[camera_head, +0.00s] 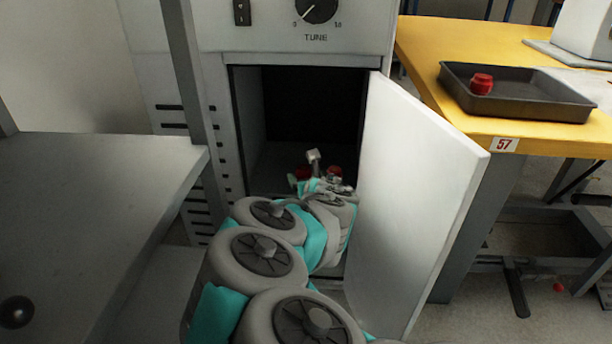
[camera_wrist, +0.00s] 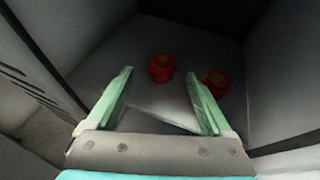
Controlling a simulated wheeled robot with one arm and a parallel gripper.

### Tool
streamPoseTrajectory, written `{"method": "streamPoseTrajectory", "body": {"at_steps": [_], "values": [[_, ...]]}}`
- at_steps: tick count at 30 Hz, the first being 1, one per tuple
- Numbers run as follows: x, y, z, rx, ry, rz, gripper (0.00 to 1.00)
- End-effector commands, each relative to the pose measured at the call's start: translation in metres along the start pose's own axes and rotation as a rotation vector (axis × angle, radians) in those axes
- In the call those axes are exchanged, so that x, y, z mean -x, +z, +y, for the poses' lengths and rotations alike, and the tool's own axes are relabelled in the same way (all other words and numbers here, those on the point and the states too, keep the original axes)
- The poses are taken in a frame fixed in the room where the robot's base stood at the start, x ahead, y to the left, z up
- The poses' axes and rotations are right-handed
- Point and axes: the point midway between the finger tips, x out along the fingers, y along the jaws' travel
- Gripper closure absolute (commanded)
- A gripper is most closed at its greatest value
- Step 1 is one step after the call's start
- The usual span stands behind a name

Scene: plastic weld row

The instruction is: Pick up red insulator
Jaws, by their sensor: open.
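Two red insulators lie on the floor of an open machine compartment. In the wrist view one red insulator (camera_wrist: 162,67) is ahead of my gripper (camera_wrist: 160,88), between the lines of its two green fingers. The other red insulator (camera_wrist: 215,83) is to the right, just outside the right finger and partly behind it. In the head view my gripper (camera_head: 313,182) reaches into the compartment, mostly hidden by my arm. Small red patches of the insulators (camera_head: 334,172) show around it. The gripper is open and empty. A third red insulator (camera_head: 481,83) sits in a dark tray on the yellow table.
The compartment (camera_head: 300,105) has close side walls. Its white door (camera_head: 415,200) stands open at the right of my arm. The dark tray (camera_head: 555,108) is on the yellow table (camera_head: 425,45). A grey table (camera_head: 80,200) is at left.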

Motion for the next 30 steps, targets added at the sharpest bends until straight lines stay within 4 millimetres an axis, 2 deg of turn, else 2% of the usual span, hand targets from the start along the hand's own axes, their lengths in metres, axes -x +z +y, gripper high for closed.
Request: {"method": "streamPoseTrajectory", "body": {"at_steps": [18,27,30], "values": [[-0.068,-0.004,-0.003,-0.009,0.000,0.001,0.15],[-0.071,-0.003,-0.005,-0.007,-0.003,0.001,0.15],[-0.071,-0.003,-0.005,-0.007,-0.003,0.001,0.24]]}}
